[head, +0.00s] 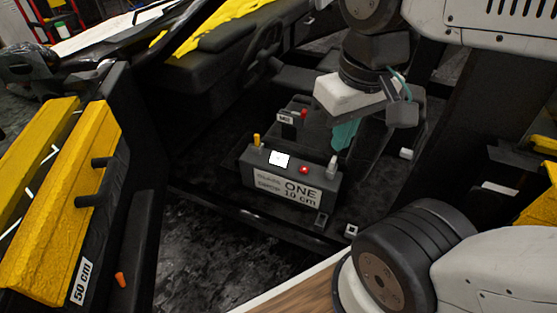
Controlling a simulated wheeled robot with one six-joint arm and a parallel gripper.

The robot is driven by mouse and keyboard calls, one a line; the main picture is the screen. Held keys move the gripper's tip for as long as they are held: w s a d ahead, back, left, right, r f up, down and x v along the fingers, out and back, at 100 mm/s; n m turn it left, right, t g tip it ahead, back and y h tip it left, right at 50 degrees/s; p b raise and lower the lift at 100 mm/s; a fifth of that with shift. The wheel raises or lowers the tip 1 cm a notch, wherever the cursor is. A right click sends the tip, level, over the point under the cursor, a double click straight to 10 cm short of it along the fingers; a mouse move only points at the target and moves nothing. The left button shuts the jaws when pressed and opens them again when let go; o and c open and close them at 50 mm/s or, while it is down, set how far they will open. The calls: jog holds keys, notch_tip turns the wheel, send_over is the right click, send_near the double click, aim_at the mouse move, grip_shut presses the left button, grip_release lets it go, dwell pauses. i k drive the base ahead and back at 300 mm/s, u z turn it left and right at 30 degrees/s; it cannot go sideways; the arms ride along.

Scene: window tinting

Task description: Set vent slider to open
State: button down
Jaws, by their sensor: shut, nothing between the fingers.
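A dark grey control box (289,180) stands on the car floor, its front label reading "ONE 10 cm" below smaller unreadable lines. On its top are a yellow upright lever (257,141), a white square (279,159), a red button (304,170) and a grey-white knob (332,167) at the right end. Behind it is a small labelled block (286,118) with a red-tipped part (304,114). I cannot tell which part is the vent slider or its setting. My gripper (344,145), with teal fingers, is shut and empty, pointing down just above and behind the box's right end.
The open car door (113,200) with yellow panels and a "50 cm" label stands at the left. The dark dashboard (215,65) is behind. An orange peg (121,280) is on the door's lower part. Dark floor (205,240) lies clear in front of the box.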

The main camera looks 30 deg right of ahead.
aim_at(406, 153)
jog(key=z, duration=1.35)
jog(key=k, duration=0.5)
jog(key=u, duration=1.4)
jog(key=i, duration=0.8)
jog(key=z, duration=1.8)
